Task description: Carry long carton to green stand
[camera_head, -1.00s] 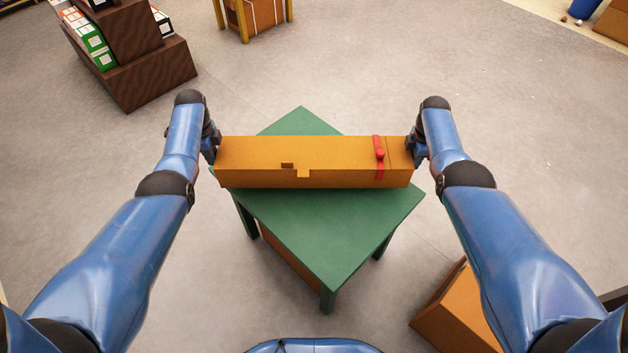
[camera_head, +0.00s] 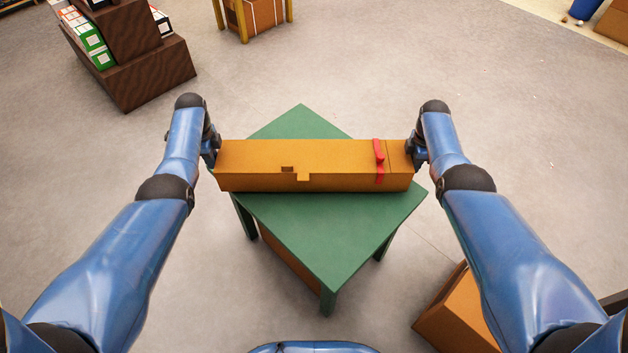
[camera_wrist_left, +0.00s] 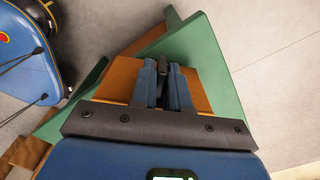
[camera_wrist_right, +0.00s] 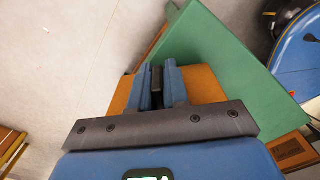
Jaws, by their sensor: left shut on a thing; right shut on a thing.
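The long orange-brown carton (camera_head: 270,156) with a red band near its right end lies level across the middle of the green stand (camera_head: 325,240) in the head view. I cannot tell whether it touches the top or is just above it. My left gripper (camera_head: 215,156) is shut on the carton's left end; the carton also shows in the left wrist view (camera_wrist_left: 115,82). My right gripper (camera_head: 413,154) is shut on the right end, and the carton shows in the right wrist view (camera_wrist_right: 205,86). The fingertips are partly hidden in the head view.
A brown stepped shelf (camera_head: 150,75) with small boxes stands at upper left. A carton on a yellow-legged stand (camera_head: 255,18) is at the top. An open-floor box (camera_head: 458,312) sits at lower right. The floor around the stand's far side is clear.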

